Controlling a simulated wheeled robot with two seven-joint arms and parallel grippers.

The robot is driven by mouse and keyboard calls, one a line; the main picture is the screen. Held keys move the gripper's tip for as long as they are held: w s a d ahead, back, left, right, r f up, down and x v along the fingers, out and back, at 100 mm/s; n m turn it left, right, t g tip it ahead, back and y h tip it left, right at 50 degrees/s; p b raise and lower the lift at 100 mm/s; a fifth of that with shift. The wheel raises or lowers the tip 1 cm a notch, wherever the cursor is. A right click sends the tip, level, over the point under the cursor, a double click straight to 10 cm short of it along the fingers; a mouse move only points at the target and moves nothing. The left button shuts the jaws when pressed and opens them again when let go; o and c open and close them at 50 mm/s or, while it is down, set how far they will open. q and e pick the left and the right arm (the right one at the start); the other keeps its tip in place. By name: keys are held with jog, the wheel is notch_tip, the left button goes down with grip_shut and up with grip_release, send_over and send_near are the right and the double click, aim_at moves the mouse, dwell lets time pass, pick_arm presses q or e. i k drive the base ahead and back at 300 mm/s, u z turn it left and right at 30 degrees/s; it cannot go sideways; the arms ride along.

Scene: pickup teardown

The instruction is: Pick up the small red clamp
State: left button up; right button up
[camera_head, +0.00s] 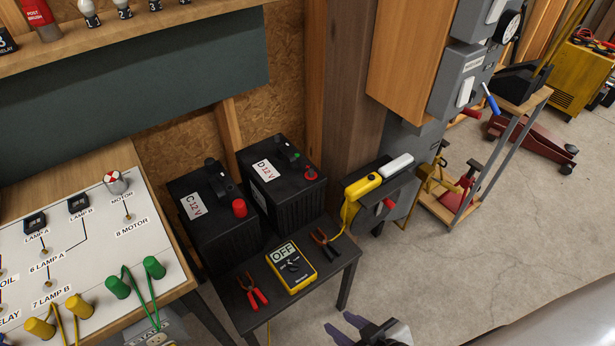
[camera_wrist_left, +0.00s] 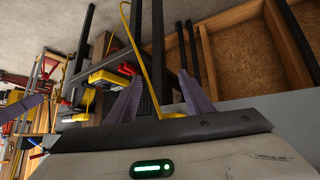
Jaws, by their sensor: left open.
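The small red clamp (camera_head: 252,290) lies on the small black table (camera_head: 275,313), near its front left corner in the head view. Its handles are red and its jaws dark. My right gripper (camera_head: 338,320) shows at the bottom edge of the head view, right of and apart from the clamp; its two purple fingers are spread and nothing shows between them. My left gripper (camera_wrist_left: 163,90) shows only in the left wrist view, with its fingers wide apart and no clamp seen between them.
A yellow meter (camera_head: 291,268) reading OFF and a dark clamp with orange handles (camera_head: 325,241) share the table. Two black batteries (camera_head: 207,213) (camera_head: 284,183) stand behind. The test panel (camera_head: 70,260) is at left. Concrete floor (camera_head: 440,270) is open at right.

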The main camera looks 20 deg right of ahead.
aim_at(251, 290)
jog(key=k, duration=0.5)
jog(key=z, duration=1.95)
jog(key=i, duration=1.75)
jog(key=u, duration=2.6)
